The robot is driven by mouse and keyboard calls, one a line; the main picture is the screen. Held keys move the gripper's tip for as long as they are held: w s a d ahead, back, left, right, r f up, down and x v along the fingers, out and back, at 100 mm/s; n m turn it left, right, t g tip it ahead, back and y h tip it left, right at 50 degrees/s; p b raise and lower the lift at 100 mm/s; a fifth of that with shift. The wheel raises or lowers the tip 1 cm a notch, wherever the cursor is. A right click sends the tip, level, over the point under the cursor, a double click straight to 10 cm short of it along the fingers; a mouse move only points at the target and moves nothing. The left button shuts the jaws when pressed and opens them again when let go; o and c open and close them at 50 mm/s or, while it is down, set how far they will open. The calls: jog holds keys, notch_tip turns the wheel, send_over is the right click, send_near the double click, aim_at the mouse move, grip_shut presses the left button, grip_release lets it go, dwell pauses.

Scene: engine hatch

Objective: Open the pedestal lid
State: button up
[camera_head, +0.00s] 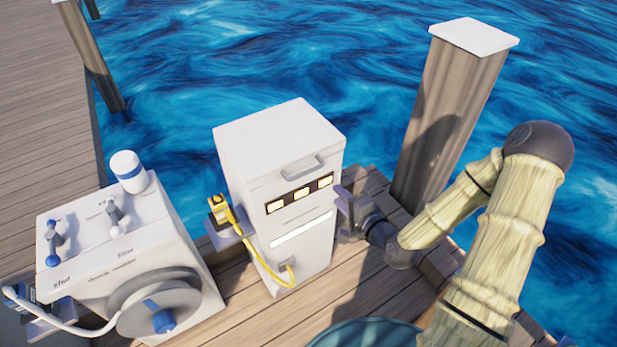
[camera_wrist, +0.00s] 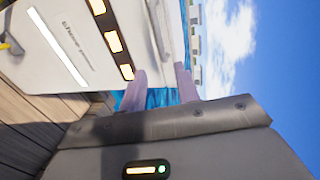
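The white pedestal (camera_head: 290,230) stands upright on the dock in the middle of the head view; its front also shows in the wrist view (camera_wrist: 65,25). Its lid (camera_head: 275,142) lies closed on top. A grey bar handle (camera_head: 303,168) sits at the lid's front edge. My gripper (camera_head: 343,198) is just right of the pedestal's front, lower than the handle. In the wrist view my two fingers (camera_wrist: 160,75) are apart with nothing between them. Whether a finger touches the pedestal is hard to tell.
A yellow plug with cable (camera_head: 222,213) hangs on the pedestal's left side. A white machine (camera_head: 120,255) with a hose reel stands to the left. A wooden post (camera_head: 450,110) rises behind my arm at the right. Water lies behind the dock edge.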

aim_at(309, 171)
jog(key=shift+w+a+f+b, duration=0.4)
jog(key=shift+a+b, duration=0.1)
jog(key=shift+b, duration=1.55)
jog(key=p+x, duration=0.1)
jog(key=x, duration=1.3)
jog(key=shift+w+a+r, duration=0.1)
jog(key=shift+w+r, duration=0.05)
jog(key=shift+w, duration=0.05)
grip_shut()
